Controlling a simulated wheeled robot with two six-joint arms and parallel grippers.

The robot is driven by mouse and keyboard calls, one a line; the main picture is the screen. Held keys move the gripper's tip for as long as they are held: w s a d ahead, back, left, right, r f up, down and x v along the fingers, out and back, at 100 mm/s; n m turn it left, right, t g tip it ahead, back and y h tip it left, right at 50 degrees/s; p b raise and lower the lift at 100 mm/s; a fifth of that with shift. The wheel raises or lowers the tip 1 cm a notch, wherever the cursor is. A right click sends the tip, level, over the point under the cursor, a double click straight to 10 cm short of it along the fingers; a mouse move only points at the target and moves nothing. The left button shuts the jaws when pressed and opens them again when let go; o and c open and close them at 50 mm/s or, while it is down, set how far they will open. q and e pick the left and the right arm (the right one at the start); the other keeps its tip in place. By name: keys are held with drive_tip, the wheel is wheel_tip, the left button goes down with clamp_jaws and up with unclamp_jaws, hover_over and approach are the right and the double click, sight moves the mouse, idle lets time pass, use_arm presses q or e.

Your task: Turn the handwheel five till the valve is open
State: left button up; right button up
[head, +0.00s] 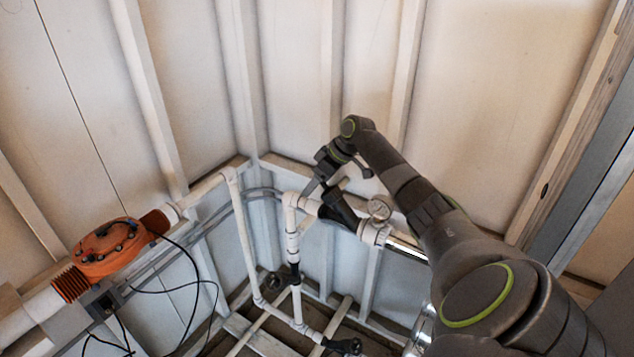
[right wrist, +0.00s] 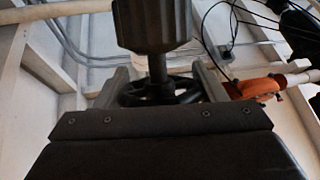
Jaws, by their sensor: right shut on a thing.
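In the right wrist view a black spoked handwheel (right wrist: 158,92) sits on a stem below a dark ribbed valve body (right wrist: 155,25). My right gripper (right wrist: 163,78) has one finger on each side of the wheel and is shut on it. In the head view the right gripper (head: 327,186) is at the upper end of the black valve body (head: 339,208) on the white pipe; the wheel is mostly hidden there by the gripper. No number shows on the wheel, and I cannot tell how far the valve is open. My left gripper is not in view.
A round gauge (head: 379,209) stands on the pipe just right of the valve, close to my right arm. Lower white pipes carry other small black valves (head: 350,346). An orange flanged unit (head: 107,248) with loose black cables is at the left. Ribbed walls close the corner behind.

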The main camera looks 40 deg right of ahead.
drive_tip(key=shift+s+a+f, duration=0.1)
drive_tip(key=shift+a+f, duration=0.1)
drive_tip(key=shift+f, duration=0.15)
drive_tip(key=o, duration=0.6)
drive_tip(key=shift+o, duration=1.1)
drive_tip(key=shift+a+r, duration=0.25)
drive_tip(key=shift+d+r, duration=0.4)
drive_tip(key=shift+d, duration=0.05)
drive_tip(key=b+v, duration=0.6)
drive_tip(key=v, duration=1)
drive_tip(key=shift+a+r, duration=0.3)
